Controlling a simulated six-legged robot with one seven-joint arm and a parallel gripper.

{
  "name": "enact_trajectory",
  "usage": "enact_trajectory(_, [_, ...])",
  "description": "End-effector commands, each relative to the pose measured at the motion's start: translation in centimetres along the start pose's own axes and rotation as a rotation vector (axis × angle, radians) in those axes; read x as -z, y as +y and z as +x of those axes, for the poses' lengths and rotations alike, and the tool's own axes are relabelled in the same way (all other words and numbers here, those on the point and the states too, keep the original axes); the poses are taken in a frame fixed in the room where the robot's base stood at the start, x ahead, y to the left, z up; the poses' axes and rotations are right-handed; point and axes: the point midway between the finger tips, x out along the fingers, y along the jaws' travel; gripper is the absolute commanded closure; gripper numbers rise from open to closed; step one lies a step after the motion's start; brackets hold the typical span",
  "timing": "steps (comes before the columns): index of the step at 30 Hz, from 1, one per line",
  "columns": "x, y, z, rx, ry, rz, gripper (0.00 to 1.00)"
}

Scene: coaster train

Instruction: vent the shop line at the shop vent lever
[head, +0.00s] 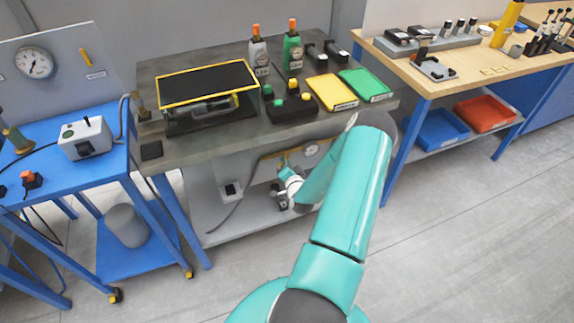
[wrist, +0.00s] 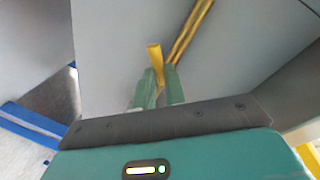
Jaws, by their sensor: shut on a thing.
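A yellow lever (wrist: 153,55) stands up between the green fingers of my gripper (wrist: 160,76) in the wrist view. My gripper is shut on it, and its upper end shows above the fingertips. A brass-coloured pipe (wrist: 192,32) runs diagonally just behind and to the right of the lever. In the head view my arm reaches under the front edge of the dark workbench, with the wrist by the grey panel below the top. The lever and the fingertips are too small and partly hidden there. Any label on the lever cannot be read.
A round gauge (head: 311,149) sits on the panel close to my arm. The dark workbench (head: 196,148) overhangs the panel. A blue cart (head: 100,167) stands left, and a wooden-topped bench (head: 455,80) stands right. Bare floor (head: 460,240) is free at the lower right.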

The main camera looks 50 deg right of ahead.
Motion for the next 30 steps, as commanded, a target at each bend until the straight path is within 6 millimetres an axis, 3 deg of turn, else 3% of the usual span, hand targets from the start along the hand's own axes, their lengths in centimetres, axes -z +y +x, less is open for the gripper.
enact_trajectory(15, [0.50, -0.70, -0.09, 0.002, -0.087, 0.448, 1.00])
enact_trajectory(30, [0.64, -0.93, -0.12, 0.002, -0.125, 0.631, 1.00])
